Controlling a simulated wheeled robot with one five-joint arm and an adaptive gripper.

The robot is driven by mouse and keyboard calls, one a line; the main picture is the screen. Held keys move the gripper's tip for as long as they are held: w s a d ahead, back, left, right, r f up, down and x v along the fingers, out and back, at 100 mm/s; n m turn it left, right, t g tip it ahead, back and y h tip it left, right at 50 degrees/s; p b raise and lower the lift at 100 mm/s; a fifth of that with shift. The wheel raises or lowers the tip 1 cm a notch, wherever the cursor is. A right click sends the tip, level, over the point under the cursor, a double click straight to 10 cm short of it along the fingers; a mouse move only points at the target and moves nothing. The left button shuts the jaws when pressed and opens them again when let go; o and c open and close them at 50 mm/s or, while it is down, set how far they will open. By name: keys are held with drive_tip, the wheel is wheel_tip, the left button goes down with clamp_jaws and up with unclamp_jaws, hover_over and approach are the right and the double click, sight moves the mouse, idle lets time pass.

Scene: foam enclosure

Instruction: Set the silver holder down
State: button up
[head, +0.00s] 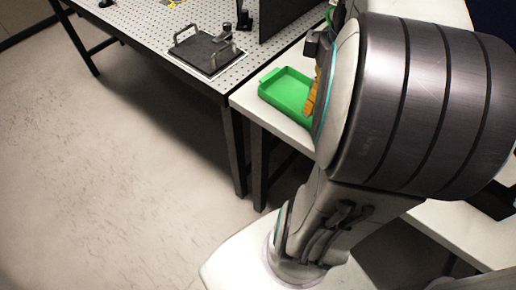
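I cannot make out a silver holder for certain in the head view. My own arm, with its large dark ribbed joint, fills the right half of the picture and hides much of the white table (272,122) behind it. My gripper cannot be made out, so its state and anything in it are hidden. A green tray (270,87) lies on the white table just left of my arm. An orange item (311,98) shows at the tray's right side, partly covered by my arm.
A perforated metal table (140,22) stands at the back left. On it lies a black plate (208,54) with silver handles, beside a small dark device (243,18). A dark upright panel (283,14) stands behind. The floor (110,150) at left is clear.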

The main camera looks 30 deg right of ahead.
drive_tip(key=a+f+m+t, duration=0.1)
drive_tip(key=a+f, duration=0.1)
drive_tip(key=a, duration=0.7)
drive_tip(key=s+a+f+m+t+y, duration=0.1)
drive_tip(key=a+f, duration=0.2)
drive_tip(key=a, duration=0.6)
drive_tip(key=shift+a+f, duration=0.3)
wheel_tip(320, 180, up, 4)
drive_tip(key=p, duration=0.4)
drive_tip(key=shift+r, duration=0.2)
